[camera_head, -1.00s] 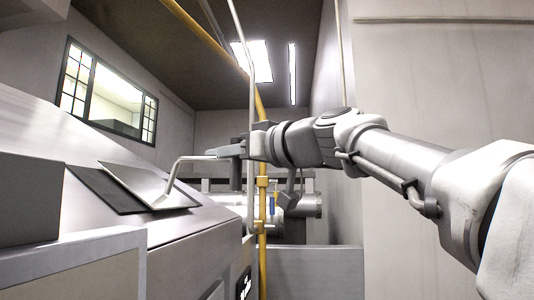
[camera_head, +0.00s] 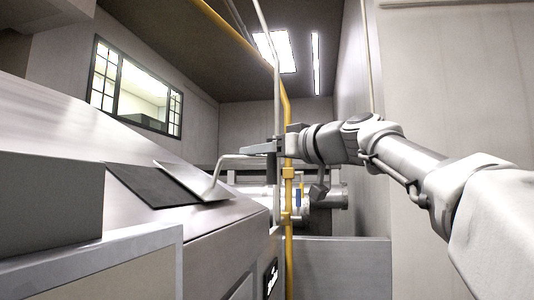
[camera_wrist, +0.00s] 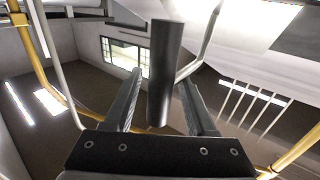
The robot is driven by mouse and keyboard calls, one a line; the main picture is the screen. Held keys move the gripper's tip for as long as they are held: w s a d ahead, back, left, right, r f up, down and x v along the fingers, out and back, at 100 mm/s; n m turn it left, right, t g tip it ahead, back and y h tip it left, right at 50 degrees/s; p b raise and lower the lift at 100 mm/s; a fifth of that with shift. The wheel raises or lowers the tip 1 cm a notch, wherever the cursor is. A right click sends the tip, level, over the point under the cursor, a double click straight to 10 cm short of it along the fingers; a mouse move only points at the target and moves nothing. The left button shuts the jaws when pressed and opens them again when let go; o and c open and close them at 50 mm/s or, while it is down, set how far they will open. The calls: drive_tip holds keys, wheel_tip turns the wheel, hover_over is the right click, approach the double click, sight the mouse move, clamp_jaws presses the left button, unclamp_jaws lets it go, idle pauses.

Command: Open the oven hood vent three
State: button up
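A hood vent flap (camera_head: 195,181) stands tilted up off a dark panel (camera_head: 145,185) on the sloped metal hood, so a gap shows beside it. A bent rod handle (camera_head: 218,172) rises from the flap and runs right towards my gripper (camera_head: 260,147). In the wrist view my gripper (camera_wrist: 161,78) has its two fingers apart, with a dark cylinder (camera_wrist: 166,50) between them and narrow gaps visible beside it. The rod (camera_wrist: 208,45) also shows there, at the upper right. I cannot tell whether either finger touches the cylinder.
A yellow pipe (camera_head: 288,205) and a thin pale pole (camera_head: 270,40) stand close to my gripper. A grey box-like block (camera_head: 50,210) is at the front left. Pipework (camera_head: 325,196) lies behind. A pale wall (camera_head: 455,80) bounds the right side.

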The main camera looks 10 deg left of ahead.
drive_tip(key=shift+f, duration=0.1)
drive_tip(key=b+v, duration=0.6)
drive_tip(key=v, duration=1.1)
drive_tip(key=shift+s, duration=0.2)
drive_tip(key=shift+d, duration=0.15)
drive_tip(key=s+d+f+m+g+h, duration=0.1)
drive_tip(key=s+d+f+m+h, duration=0.2)
drive_tip(key=f, duration=1.4)
drive_tip(key=s+d+f+m+g+h, duration=0.2)
drive_tip(key=s+f+h, duration=0.4)
drive_tip(key=f, duration=1.1)
drive_tip(key=s+d+f+m+g+h, duration=0.2)
drive_tip(key=s+d+f+m+h, duration=0.2)
drive_tip(key=s+f, duration=0.5)
wheel_tip(320, 180, down, 8)
drive_tip(key=shift+s+f+m+h, duration=0.2)
drive_tip(key=shift+m+h, duration=0.4)
drive_tip(key=shift+m, duration=0.1)
